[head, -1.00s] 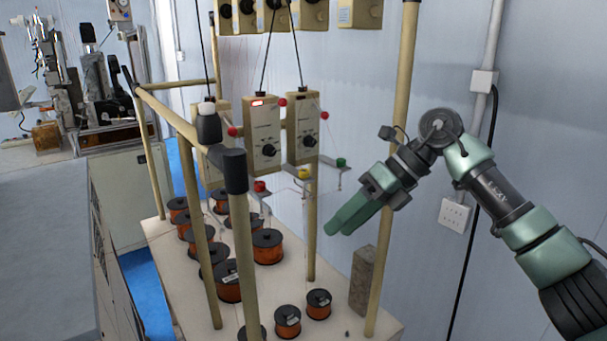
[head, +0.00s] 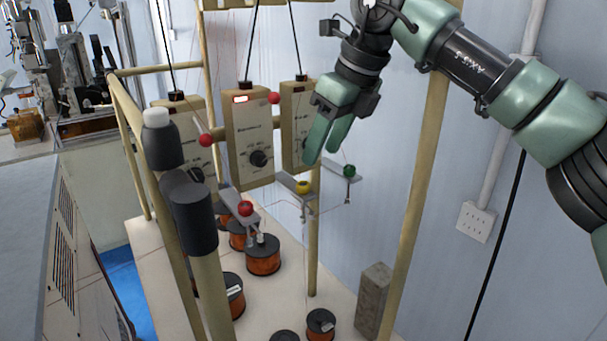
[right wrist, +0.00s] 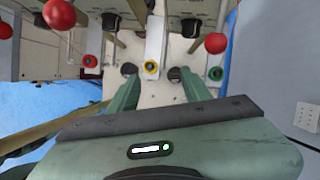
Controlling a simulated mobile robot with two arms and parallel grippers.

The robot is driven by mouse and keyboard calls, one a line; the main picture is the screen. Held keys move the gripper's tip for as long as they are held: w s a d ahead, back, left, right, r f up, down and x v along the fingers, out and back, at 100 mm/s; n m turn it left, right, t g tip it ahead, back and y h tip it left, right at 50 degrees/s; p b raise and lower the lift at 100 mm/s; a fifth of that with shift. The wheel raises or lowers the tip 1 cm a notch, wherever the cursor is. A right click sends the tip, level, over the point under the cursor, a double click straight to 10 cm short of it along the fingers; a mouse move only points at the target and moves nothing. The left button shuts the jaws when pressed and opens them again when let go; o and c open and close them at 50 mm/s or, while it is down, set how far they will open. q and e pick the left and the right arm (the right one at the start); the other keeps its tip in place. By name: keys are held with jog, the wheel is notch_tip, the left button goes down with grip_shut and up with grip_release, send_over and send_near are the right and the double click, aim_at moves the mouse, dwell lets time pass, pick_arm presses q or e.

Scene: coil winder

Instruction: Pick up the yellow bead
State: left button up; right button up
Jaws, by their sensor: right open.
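The yellow bead (head: 303,188) sits at the end of a small grey bracket under the middle control box, between a red bead (head: 245,208) and a green bead (head: 349,171). It also shows in the right wrist view (right wrist: 151,67), ahead of the fingers and between their lines. My right gripper (head: 319,154) is open and empty, a little above the yellow bead and apart from it, its green fingers pointing down. It also shows in the right wrist view (right wrist: 158,78). My left gripper is not in view.
Control boxes (head: 249,135) hang beside the fingers. Red balls (head: 274,98) stick out near them. A wooden post (head: 412,190) stands to the right. Copper wire spools (head: 262,256) and a grey block (head: 372,300) stand on the shelf below.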

aim_at(305, 185)
jog(key=f, duration=0.1)
jog(key=s+a+f+p, duration=0.1)
jog(key=a+f+p, duration=0.1)
jog(key=shift+s+f, duration=0.1)
jog(key=shift+s, duration=0.15)
jog(key=x, duration=0.1)
jog(key=p+x, duration=0.1)
jog(key=shift+w+f, duration=0.45)
jog(key=shift+f, duration=0.2)
jog(key=shift+r, duration=0.1)
jog(key=c, duration=0.7)
grip_shut()
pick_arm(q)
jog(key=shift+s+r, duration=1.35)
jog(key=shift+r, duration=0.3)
